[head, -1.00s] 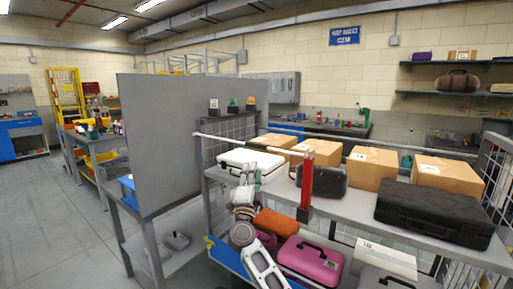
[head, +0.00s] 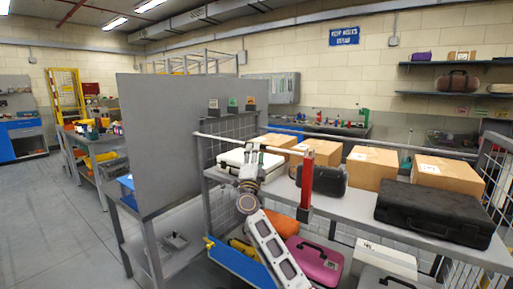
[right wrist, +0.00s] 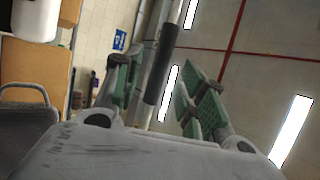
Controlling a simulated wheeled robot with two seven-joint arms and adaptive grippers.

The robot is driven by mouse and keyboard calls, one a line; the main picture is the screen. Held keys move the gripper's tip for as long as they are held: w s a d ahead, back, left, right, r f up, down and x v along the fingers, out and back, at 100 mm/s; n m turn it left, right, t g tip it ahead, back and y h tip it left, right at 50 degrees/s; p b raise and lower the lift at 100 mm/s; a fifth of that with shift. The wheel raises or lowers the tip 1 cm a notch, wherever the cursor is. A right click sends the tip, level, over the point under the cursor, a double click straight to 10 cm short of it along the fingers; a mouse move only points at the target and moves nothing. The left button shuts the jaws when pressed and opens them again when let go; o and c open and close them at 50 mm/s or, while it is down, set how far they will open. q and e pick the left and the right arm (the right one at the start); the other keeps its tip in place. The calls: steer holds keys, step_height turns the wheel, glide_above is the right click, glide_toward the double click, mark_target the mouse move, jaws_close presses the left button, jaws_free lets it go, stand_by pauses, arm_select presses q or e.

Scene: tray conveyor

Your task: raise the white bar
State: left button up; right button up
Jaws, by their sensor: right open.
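In the right wrist view the bar (right wrist: 178,12) has a dark sleeve (right wrist: 162,65), seen between the spread green-padded fingers (right wrist: 160,88). The fingers are open; I cannot tell whether they touch the bar. My left gripper is not in view.
A white case (head: 232,158) lies behind the bar. A black case (head: 430,212), a dark bag (head: 328,180) and cardboard boxes (head: 372,168) stand on the shelf (head: 350,208). Below are a magenta case (head: 315,264) and a blue tray edge (head: 238,262). A grey panel (head: 180,140) stands at left.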

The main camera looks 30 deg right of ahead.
steer(key=shift+x, duration=1.95)
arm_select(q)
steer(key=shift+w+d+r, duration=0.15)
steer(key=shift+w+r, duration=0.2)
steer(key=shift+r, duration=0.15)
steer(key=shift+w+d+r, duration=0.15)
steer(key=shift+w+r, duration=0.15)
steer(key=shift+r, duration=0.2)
arm_select(e)
steer(key=shift+w+d+r, duration=0.1)
steer(key=shift+w+d, duration=0.05)
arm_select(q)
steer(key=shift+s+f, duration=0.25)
arm_select(e)
jaws_close()
